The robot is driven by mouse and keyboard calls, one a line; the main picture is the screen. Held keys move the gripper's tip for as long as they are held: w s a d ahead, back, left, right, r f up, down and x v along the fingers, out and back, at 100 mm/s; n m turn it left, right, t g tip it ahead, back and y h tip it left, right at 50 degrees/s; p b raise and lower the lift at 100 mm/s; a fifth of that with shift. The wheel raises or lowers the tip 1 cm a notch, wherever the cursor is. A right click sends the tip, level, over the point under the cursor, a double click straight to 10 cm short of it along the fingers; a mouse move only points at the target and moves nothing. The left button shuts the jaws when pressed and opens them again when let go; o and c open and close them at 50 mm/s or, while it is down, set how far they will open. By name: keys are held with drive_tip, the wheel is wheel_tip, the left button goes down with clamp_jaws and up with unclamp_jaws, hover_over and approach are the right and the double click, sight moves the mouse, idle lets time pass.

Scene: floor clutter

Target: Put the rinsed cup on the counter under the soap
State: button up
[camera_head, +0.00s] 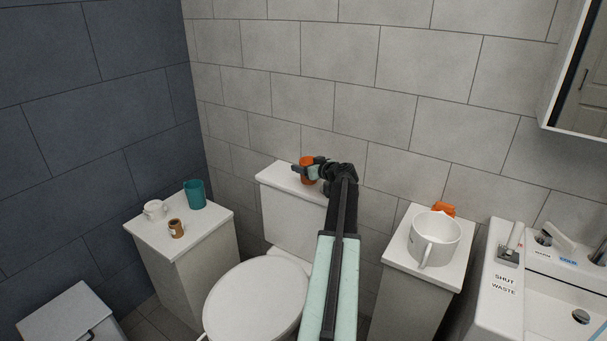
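An orange-red cup (306,178) is at the toilet tank top (276,176), beside and partly behind my gripper (308,170). I cannot tell whether the fingers touch or hold it. A large white mug (436,238) stands upright on the right-hand white counter (404,254). A small orange object (443,208), mostly hidden, sits behind that mug; I cannot tell whether it is soap. On the left-hand white counter (200,228) are a small white cup (155,209), a teal cup (195,194) and a small brown cup (176,229). No cup is visibly marked as rinsed.
The toilet (256,300) stands between the two counters. A sink (553,312) with a tap (560,239) and labels is at the far right. A mirror cabinet (556,75) hangs above it. A white bin (68,318) is at the lower left.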

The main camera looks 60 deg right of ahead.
drive_tip(key=shift+w+d+f, duration=0.1)
drive_tip(key=shift+w+d, duration=0.75)
drive_tip(key=shift+d, duration=0.25)
drive_tip(key=f+b, duration=0.4)
drive_tip(key=shift+w+d, duration=0.15)
drive_tip(key=shift+d, duration=0.05)
drive_tip(key=o, duration=1.3)
drive_tip(key=shift+o, duration=0.2)
drive_tip(key=shift+r, duration=0.15)
